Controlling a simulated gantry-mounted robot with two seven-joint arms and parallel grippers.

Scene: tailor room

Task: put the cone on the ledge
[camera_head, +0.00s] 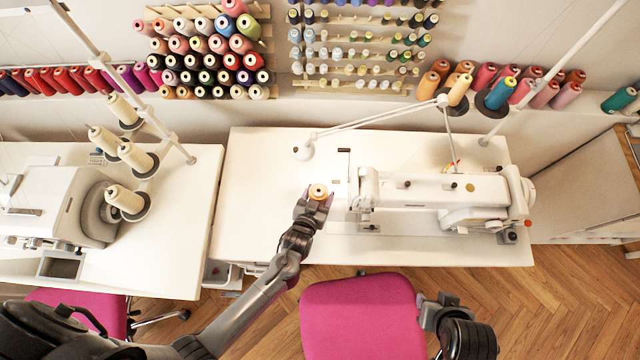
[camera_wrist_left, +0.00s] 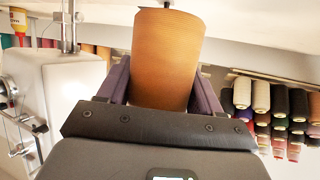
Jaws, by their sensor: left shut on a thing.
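My left gripper (camera_head: 315,197) is over the white sewing table (camera_head: 262,160), left of the sewing machine. It is shut on an orange-tan thread cone (camera_head: 318,190). In the left wrist view the cone (camera_wrist_left: 168,60) stands between the two purple-grey fingers of the gripper (camera_wrist_left: 160,80), which hide part of its sides. The white ledge (camera_head: 360,106) runs along the wall behind the table, beyond my left gripper. My right gripper (camera_head: 436,312) is low at the bottom right by the pink chair; its fingers are too unclear to read.
Orange and pink cones (camera_head: 485,75) stand on the ledge to the right. A white sewing machine (camera_head: 440,195) and a thin thread-stand arm (camera_head: 375,118) occupy the table. Spool racks (camera_head: 205,60) fill the wall behind. A pink chair (camera_head: 360,318) stands in front.

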